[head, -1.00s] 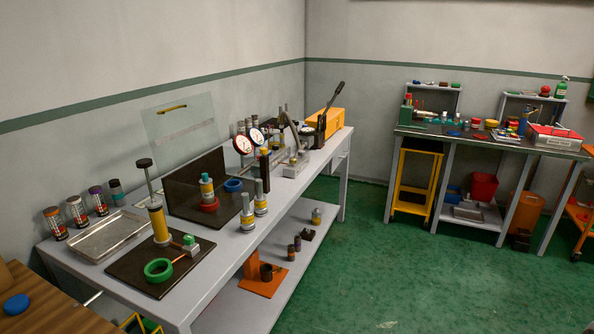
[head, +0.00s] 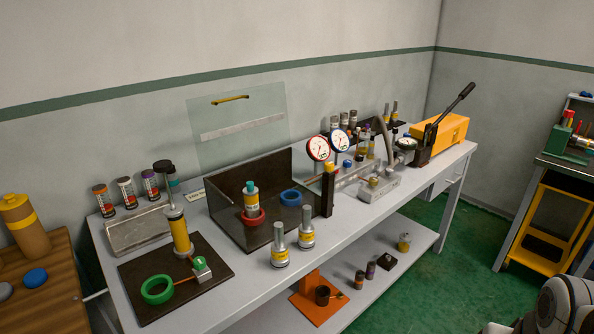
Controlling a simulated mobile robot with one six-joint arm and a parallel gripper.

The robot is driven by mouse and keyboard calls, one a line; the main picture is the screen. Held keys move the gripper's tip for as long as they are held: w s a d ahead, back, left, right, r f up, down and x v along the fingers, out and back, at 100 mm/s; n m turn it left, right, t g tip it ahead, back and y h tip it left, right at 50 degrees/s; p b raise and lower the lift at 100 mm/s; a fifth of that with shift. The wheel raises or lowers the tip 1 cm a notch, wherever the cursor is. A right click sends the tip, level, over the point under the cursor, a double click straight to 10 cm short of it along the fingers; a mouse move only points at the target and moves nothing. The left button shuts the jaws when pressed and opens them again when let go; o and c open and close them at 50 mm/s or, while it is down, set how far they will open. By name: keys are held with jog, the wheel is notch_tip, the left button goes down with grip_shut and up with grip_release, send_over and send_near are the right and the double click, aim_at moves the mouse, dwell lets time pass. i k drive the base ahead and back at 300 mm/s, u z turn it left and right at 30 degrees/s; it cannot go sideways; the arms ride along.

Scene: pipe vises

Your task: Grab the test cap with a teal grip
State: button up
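A cylinder with a teal upper part and a yellow-and-silver band (head: 250,199) stands upright in the dark open-fronted tray on the bench. Its foot is inside or behind a red ring (head: 252,217); I cannot tell exactly how it sits. Two similar silver cylinders with yellow bands and grey tops, one left (head: 279,247) and one right (head: 307,228), stand in front of the tray. A teal-banded jar (head: 173,182) at the back is partly hidden by the hand pump. My gripper is not in view; only part of my arm shows at the lower right.
A hand pump (head: 180,232) and green ring (head: 157,289) are on a dark mat. A blue ring (head: 291,197) lies in the tray. Gauges (head: 318,148) and a yellow lever machine (head: 446,131) stand farther right. Green floor (head: 428,280) is open before the bench.

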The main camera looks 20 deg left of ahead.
aim_at(250, 191)
jog(key=u, duration=0.9)
jog(key=i, duration=1.35)
jog(key=u, duration=0.85)
jog(key=k, duration=0.6)
jog(key=u, duration=0.2)
jog(key=i, duration=0.65)
jog(key=z, duration=0.1)
